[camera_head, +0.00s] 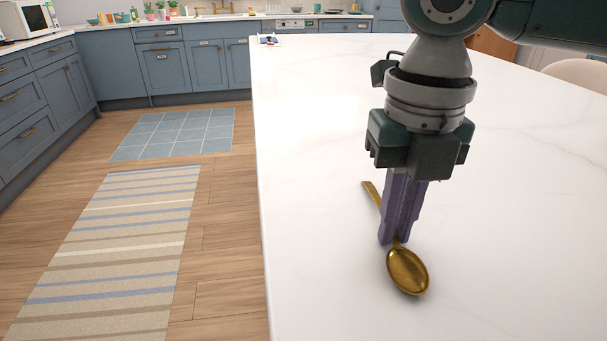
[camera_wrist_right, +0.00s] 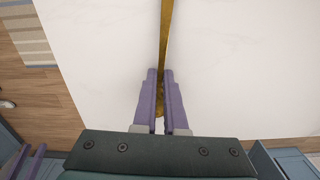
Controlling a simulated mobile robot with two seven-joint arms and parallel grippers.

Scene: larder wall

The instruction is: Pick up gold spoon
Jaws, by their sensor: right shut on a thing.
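The gold spoon (camera_head: 407,271) is on the white marble counter, its bowl toward the front and its thin handle running back to the left. My right gripper (camera_head: 393,238) points down and is shut on the spoon's handle close to the bowl. The fingers hide part of the handle. In the right wrist view the handle (camera_wrist_right: 166,35) runs up from between the purple fingers of my right gripper (camera_wrist_right: 160,75). Two purple fingers of my left gripper (camera_wrist_right: 24,150) show apart at the lower left of that view, with nothing seen between them.
The white counter (camera_head: 320,130) is clear around the spoon, with its left edge not far away. A small item (camera_head: 268,39) lies at its far corner. Blue cabinets (camera_head: 205,65), a striped rug (camera_head: 110,250) and a blue mat (camera_head: 175,135) are beyond on the left.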

